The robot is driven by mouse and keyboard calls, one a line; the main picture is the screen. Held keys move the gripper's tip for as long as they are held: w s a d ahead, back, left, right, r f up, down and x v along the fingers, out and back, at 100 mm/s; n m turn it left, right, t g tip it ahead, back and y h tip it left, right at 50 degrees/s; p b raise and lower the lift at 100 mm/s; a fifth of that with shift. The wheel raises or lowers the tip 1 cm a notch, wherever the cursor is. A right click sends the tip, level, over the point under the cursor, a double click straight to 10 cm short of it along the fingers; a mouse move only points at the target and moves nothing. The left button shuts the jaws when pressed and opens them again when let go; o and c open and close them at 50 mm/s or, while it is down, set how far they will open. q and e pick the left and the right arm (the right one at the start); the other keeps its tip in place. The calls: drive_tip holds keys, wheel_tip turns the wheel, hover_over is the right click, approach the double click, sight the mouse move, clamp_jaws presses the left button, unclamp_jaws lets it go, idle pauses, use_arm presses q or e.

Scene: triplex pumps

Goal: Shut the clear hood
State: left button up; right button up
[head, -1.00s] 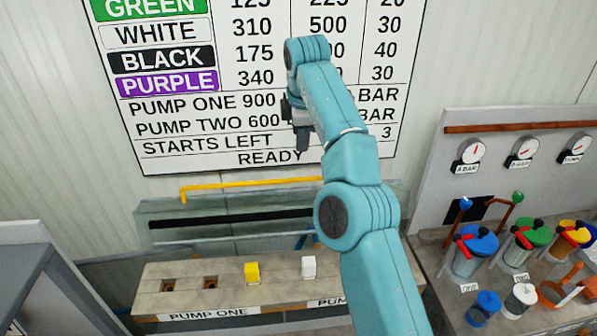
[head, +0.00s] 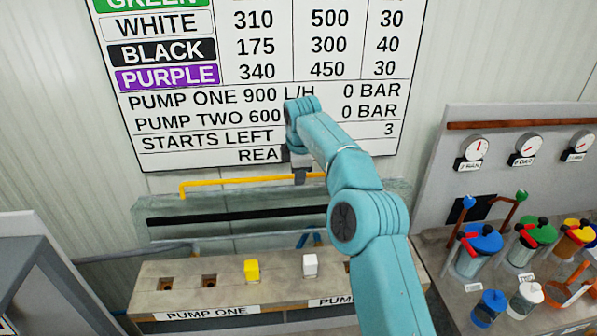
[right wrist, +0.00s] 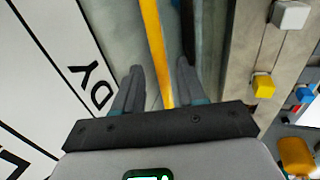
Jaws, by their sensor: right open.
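The clear hood (head: 165,212) is a see-through panel standing raised behind the pump bench. A yellow bar handle (head: 225,182) runs along its top edge. The handle also shows in the right wrist view (right wrist: 153,40), running lengthwise between the two fingers. My right gripper (head: 300,178) is at the right part of the handle in the head view. Its fingers (right wrist: 158,78) are spread in the right wrist view, one on each side of the bar, and not closed on it. My right forearm covers the right end of the hood. My left gripper is not in view.
The bench (head: 150,283) carries a yellow block (head: 252,270) and a white block (head: 310,264). A printed board (head: 255,100) hangs on the wall close behind the gripper. Jugs with coloured lids (head: 480,240) and a gauge panel (head: 435,190) stand at the right.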

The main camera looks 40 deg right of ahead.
drive_tip(key=shift+a+r, duration=0.1)
drive_tip(key=shift+a, duration=0.1)
drive_tip(key=shift+s+r, duration=0.15)
drive_tip(key=shift+s, duration=0.05)
drive_tip(key=shift+s+r, duration=0.1)
drive_tip(key=shift+s, duration=0.1)
drive_tip(key=c, duration=0.4)
drive_tip(key=shift+d, duration=0.15)
clamp_jaws()
drive_tip(key=shift+w+f, duration=0.15)
drive_tip(key=shift+f, duration=0.05)
